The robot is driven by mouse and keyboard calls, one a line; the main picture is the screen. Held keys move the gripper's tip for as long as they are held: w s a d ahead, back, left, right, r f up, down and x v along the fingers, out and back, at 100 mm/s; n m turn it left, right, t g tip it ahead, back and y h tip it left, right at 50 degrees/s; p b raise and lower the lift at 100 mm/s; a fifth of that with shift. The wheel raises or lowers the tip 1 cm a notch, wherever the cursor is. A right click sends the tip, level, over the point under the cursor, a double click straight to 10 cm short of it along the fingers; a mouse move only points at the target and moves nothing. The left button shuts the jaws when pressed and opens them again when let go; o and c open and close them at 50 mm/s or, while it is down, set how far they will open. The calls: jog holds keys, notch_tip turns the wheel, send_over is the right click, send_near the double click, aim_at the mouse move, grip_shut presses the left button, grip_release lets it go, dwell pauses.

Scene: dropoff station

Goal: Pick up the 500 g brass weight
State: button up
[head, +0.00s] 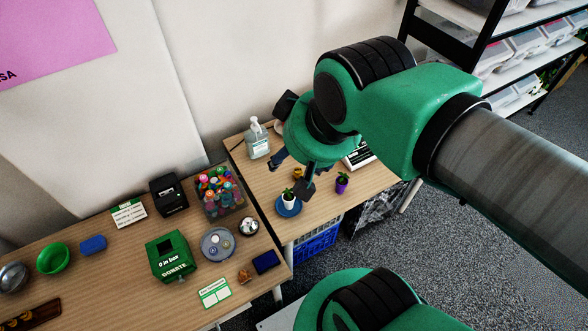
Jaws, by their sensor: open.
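A small gold-coloured object (298,174), which looks like the brass weight, stands on the right-hand table behind a white potted plant. It is partly hidden by my gripper, and no marking on it can be read. My gripper (290,177) hangs over this table with its dark fingers spread apart and nothing visibly held. One finger shows left of the gold object and the other at its front right. From this view I cannot tell the height of the fingertips or whether they touch the object.
The white-potted plant (289,199) on a blue saucer (288,211) and a purple-potted plant (342,182) stand close in front. A sanitizer bottle (258,140) is behind left, a scale-like device (360,157) right. The left table (120,270) holds a green donation box (170,257) and a bin of figures (220,193).

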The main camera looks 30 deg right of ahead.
jog(key=shift+w, duration=0.15)
jog(key=shift+c, duration=0.3)
dwell(0.5)
jog(key=n+g+p, duration=0.1)
jog(key=g, duration=0.5)
send_over(298, 170)
notch_tip(298, 170, down, 39)
jog(key=shift+d+f, duration=0.15)
jog(key=shift+f, duration=0.25)
jog(key=shift+f+b, duration=0.6)
jog(key=shift+f, duration=3.7)
